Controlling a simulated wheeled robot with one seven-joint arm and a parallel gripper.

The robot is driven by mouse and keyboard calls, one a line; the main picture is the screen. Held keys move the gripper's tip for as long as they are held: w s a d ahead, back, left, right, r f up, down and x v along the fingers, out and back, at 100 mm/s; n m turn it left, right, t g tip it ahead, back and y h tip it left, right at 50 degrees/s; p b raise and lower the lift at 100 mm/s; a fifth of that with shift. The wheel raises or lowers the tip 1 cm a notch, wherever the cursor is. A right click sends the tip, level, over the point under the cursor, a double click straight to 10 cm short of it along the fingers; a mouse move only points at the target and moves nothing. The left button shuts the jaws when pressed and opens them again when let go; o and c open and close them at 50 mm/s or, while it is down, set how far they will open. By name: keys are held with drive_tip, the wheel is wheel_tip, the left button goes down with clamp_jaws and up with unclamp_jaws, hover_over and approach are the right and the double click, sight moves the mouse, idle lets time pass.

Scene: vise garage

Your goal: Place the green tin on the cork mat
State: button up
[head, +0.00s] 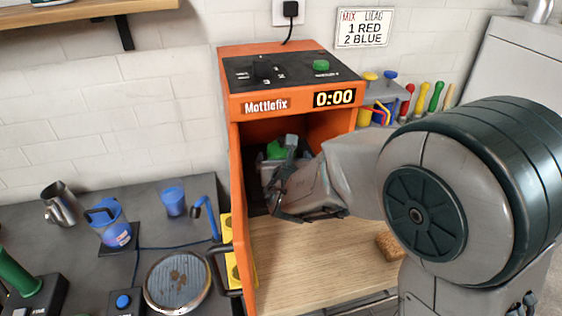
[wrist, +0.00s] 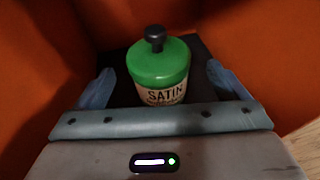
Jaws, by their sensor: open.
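The green tin (wrist: 160,65) has a green lid with a dark knob and a pale label reading "SATIN". It stands upright inside the orange cabinet. In the head view only part of its green top (head: 275,150) shows past my gripper (head: 280,162). My gripper reaches into the cabinet and is open. In the wrist view its two fingers lie to the left and right of the tin, with visible gaps. A brown, cork-like piece (head: 388,243), probably the cork mat, lies on the wooden surface at the right, partly hidden by my arm.
The orange cabinet (head: 236,165) has walls close around my gripper, and its door stands open at the left. The wooden surface (head: 310,255) in front is mostly clear. Blue cups (head: 108,225), a steel jug (head: 60,203) and a round tray (head: 177,280) stand on the left counter.

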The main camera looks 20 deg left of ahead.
sight(282, 149)
drive_tip(key=shift+p+x, duration=0.55)
drive_tip(key=shift+x, duration=2.2)
drive_tip(key=shift+s+f, duration=0.1)
drive_tip(key=c, duration=1.3)
drive_tip(key=shift+a, duration=0.1)
drive_tip(key=shift+c, duration=1.1)
